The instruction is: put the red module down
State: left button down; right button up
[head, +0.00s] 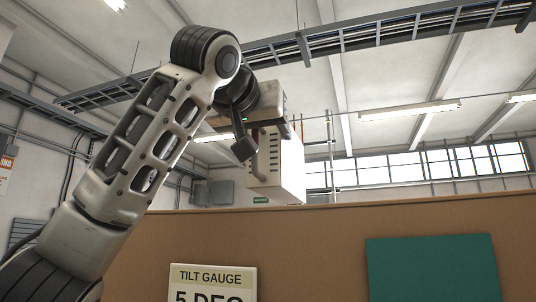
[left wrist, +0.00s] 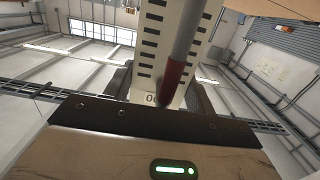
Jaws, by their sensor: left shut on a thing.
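My left gripper (head: 270,131) is raised high in front of me and shut on the handle of the module (head: 281,172). The module is a pale, tall box with dark slots, hanging in the air below the gripper. Its handle (head: 259,157) is a grey bar. In the left wrist view the handle (left wrist: 179,62) shows a dark red part near the jaws, the only red I see on it. The slotted face (left wrist: 156,40) and part of a label lie behind the handle. My right gripper is not in view.
A brown panel (head: 330,236) spans the view below the module. It bears a tilt gauge sign (head: 213,280) and a green rectangle (head: 433,268). Anything behind the panel is hidden. A cable tray (head: 375,36) runs overhead. No free surface for setting down shows.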

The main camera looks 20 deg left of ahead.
aim_at(266, 154)
pick_arm(q)
jog(key=shift+w+d+f, duration=0.1)
jog(key=shift+d+f, duration=0.05)
notch_tip(266, 154, down, 2)
jog(key=shift+w+d+f, duration=0.1)
jog(key=shift+w+d, duration=0.05)
jog(key=shift+f, duration=0.65)
jog(key=c, duration=0.9)
grip_release()
jog(key=shift+f, duration=0.3)
jog(key=o, duration=0.4)
jog(key=shift+r, duration=0.1)
